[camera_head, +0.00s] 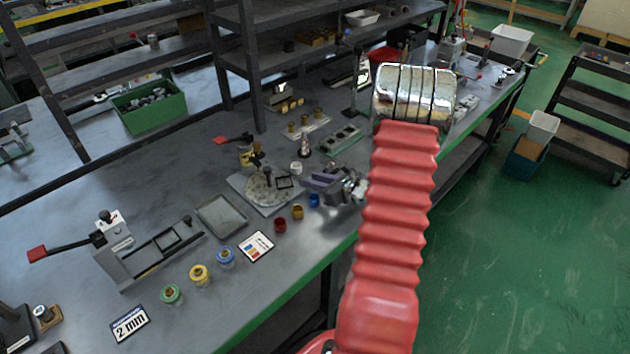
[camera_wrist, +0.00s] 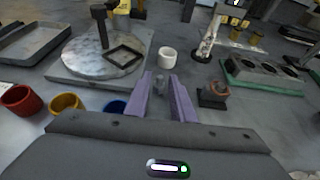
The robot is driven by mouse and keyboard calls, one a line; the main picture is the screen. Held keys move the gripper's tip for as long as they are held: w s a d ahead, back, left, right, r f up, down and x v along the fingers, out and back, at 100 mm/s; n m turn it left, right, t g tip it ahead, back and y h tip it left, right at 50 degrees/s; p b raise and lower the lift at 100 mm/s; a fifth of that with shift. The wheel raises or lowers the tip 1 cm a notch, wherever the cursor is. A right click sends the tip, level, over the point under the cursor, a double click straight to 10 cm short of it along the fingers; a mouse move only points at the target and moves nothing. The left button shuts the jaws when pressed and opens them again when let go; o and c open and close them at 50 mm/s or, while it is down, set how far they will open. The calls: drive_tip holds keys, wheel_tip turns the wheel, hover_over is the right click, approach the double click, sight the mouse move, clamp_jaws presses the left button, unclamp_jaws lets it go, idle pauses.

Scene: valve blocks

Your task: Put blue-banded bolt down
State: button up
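My gripper (camera_head: 320,181) is low over the bench, right of the round metal plate. In the wrist view its two purple fingers (camera_wrist: 161,92) stand apart. A small grey bolt-like piece (camera_wrist: 159,84) is between the fingertips, with a narrow gap seeming to show on each side. I see no blue band on it; its lower part is hard to make out. A blue cup (camera_head: 314,200) is just below the gripper in the head view and partly hidden behind my gripper body in the wrist view (camera_wrist: 115,107). A blue-banded jar (camera_head: 226,258) stands farther left.
A white cup (camera_wrist: 167,57) stands beyond the fingertips. Red (camera_wrist: 20,99) and yellow (camera_wrist: 65,103) cups are to the left. The round plate (camera_wrist: 103,52) on its base is at upper left. A small dark block (camera_wrist: 213,95) and a green-based holed block (camera_wrist: 262,76) are to the right.

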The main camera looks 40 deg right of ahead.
drive_tip(key=v, duration=1.2)
drive_tip(key=shift+a, duration=0.1)
idle(0.7)
drive_tip(key=w+a+r+n+g+y, duration=0.1)
drive_tip(key=a+r+n+g+y, duration=0.15)
drive_tip(key=a+n, duration=0.45)
drive_tip(key=w+a+r+n+g+y, duration=0.15)
drive_tip(key=a+r+n, duration=0.25)
drive_tip(key=a, duration=0.6)
drive_tip(key=a+r+n+g+y, duration=0.2)
drive_tip(key=a+r+n, duration=0.25)
drive_tip(key=a, duration=0.45)
drive_tip(key=s+a+r+n+g+h, duration=0.1)
drive_tip(key=s+a+r+n+h, duration=0.5)
drive_tip(key=n, duration=1.4)
drive_tip(key=s+a+r, duration=0.3)
drive_tip(key=s+a, duration=0.2)
drive_tip(key=s, duration=0.1)
drive_tip(key=shift+s+a+r+g+h, duration=0.15)
drive_tip(key=shift+s+a+g+h, duration=0.05)
drive_tip(key=shift+a+g+h, duration=0.2)
